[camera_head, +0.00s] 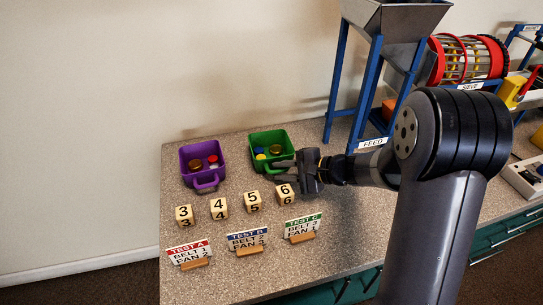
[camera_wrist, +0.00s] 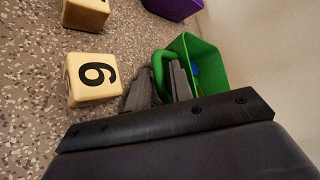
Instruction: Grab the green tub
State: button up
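The green tub (camera_head: 285,138) stands upright at the back of the counter, with a yellow and a blue piece and a gold-brown round piece inside. Its handle faces the front and is partly hidden by my gripper (camera_head: 279,172). In the wrist view the tub (camera_wrist: 206,58) is right of centre, and its looped handle (camera_wrist: 157,66) shows by the fingertips. My gripper (camera_wrist: 161,74) is open, with a gap between its fingers. The fingers are at the handle; I cannot tell whether they touch it.
A purple tub (camera_head: 207,177) stands to the left. Number blocks stand in a row in front, the 6 block (camera_head: 285,194) close to my gripper. Sign cards, including TEST C (camera_head: 303,226), stand nearer the front edge. A blue-legged hopper (camera_head: 376,50) stands behind on the right.

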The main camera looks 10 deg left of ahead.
grip_shut()
dwell(0.3)
